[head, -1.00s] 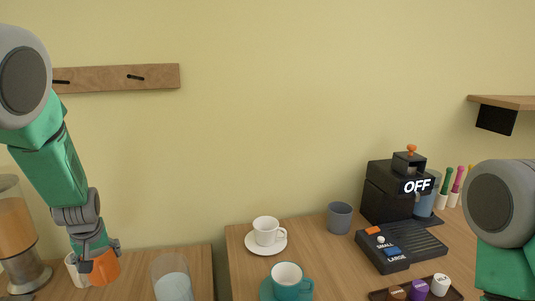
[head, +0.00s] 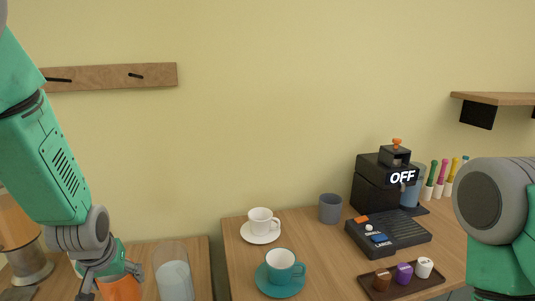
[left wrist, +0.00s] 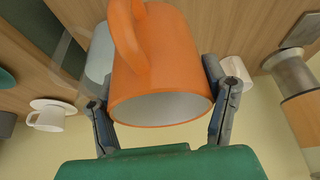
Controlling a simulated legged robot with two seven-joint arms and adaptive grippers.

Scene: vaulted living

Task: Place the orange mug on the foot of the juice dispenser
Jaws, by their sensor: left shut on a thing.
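My left gripper (head: 112,281) is shut on the orange mug (head: 122,290), low at the left of the head view. In the left wrist view the mug (left wrist: 155,65) sits between both fingers, its pale inside facing the camera and its handle at the top. The juice dispenser (head: 16,226), with orange juice above a grey metal base, stands left of the gripper, partly behind my arm. It also shows at the right edge of the left wrist view (left wrist: 303,122). Whether the mug touches the counter is hidden. My right gripper is out of view; only its arm shows.
A clear glass vessel (head: 174,278) stands just right of the orange mug. A white mug (left wrist: 231,69) is near the gripper. Right of a gap, another counter holds a white cup (head: 263,221), a teal cup (head: 280,266), a grey cup (head: 330,208) and a black machine (head: 372,186).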

